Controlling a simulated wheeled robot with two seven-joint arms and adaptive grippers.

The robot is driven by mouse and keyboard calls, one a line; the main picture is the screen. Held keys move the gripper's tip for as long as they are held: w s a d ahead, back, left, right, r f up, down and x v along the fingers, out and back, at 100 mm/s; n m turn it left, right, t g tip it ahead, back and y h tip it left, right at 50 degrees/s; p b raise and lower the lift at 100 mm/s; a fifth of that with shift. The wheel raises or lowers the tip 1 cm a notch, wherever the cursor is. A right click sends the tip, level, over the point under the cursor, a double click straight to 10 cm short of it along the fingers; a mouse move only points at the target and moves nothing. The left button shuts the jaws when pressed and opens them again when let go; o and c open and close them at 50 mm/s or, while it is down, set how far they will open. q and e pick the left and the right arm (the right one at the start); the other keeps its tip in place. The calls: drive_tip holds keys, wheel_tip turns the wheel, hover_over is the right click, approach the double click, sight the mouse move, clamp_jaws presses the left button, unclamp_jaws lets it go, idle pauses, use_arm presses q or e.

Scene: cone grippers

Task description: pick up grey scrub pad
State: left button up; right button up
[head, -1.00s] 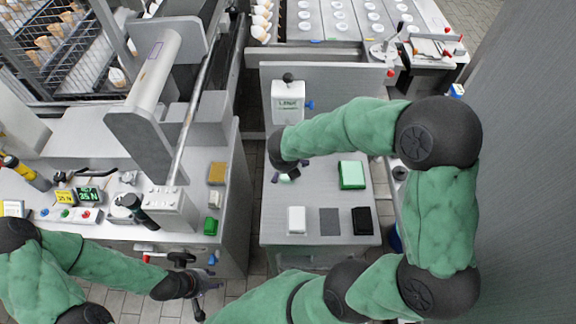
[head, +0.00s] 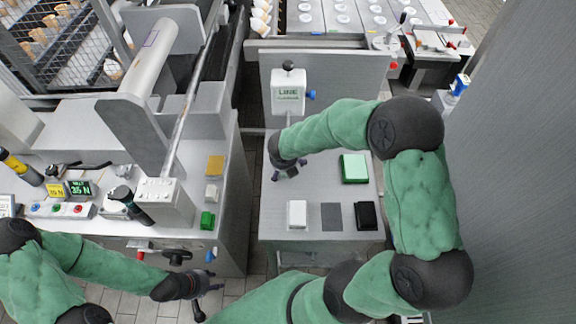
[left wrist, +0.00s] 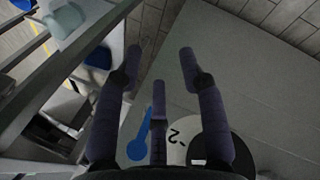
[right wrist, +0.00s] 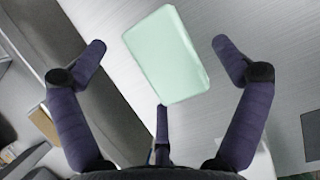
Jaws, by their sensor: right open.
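A flat dark-grey square pad (head: 331,217) lies on the right-hand grey table, between a white pad (head: 297,214) and a black pad (head: 366,215). My right gripper (head: 289,172) is over the table's left part, left of and beyond the grey pad. In the right wrist view its fingers (right wrist: 158,45) are spread wide and apart from a pale mint pad (right wrist: 167,57) that shows between them. A dark piece (right wrist: 312,137) shows at that view's right edge; I cannot tell which pad it is. My left gripper (head: 207,294) is open and empty at the lower left.
A green pad (head: 354,168) lies right of my right gripper. A white box on a post (head: 288,92) stands at the table's back. A gap separates the table from the left counter (head: 228,200), which holds a tan block (head: 215,165) and a green block (head: 207,220).

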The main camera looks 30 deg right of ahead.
drive_tip(key=c, duration=1)
drive_tip(key=shift+r, duration=0.15)
